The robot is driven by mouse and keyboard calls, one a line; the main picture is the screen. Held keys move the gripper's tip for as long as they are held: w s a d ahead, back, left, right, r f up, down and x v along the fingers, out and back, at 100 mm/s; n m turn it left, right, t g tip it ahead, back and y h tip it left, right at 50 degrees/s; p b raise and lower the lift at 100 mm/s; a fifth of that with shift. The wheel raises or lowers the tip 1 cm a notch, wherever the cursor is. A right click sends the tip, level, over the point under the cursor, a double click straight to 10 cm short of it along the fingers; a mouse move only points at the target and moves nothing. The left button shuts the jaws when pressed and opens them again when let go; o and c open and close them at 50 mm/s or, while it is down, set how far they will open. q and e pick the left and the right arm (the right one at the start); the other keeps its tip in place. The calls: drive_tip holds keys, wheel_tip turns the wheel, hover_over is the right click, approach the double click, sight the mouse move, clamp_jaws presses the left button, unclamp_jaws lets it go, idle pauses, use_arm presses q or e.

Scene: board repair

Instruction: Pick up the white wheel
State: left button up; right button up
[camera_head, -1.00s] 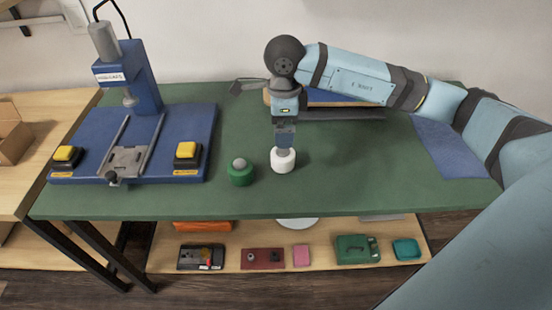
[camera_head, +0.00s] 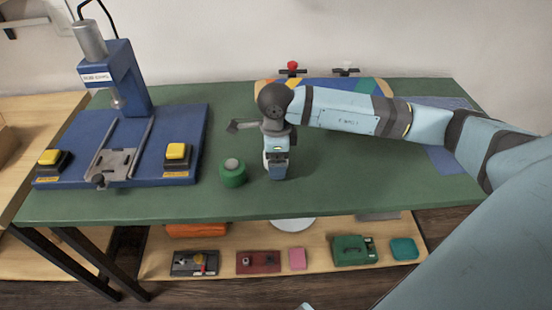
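My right gripper (camera_head: 277,170) points straight down near the front of the green table, at the spot where the white wheel stood in the earlier view. The white wheel is mostly or wholly hidden by the gripper now. Whether the fingers are open or shut on it cannot be seen. A green wheel (camera_head: 233,176) with a grey top stands on the table just left of the gripper, apart from it.
A blue press (camera_head: 130,75) with yellow buttons stands on the left of the green table (camera_head: 330,190). A colourful skateboard deck (camera_head: 350,85) lies at the back behind my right arm. A lower shelf (camera_head: 215,270) holds several small items. Table right of the gripper is clear.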

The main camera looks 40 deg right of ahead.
drive_tip(key=c, duration=1.1)
drive_tip(key=shift+r, duration=0.1)
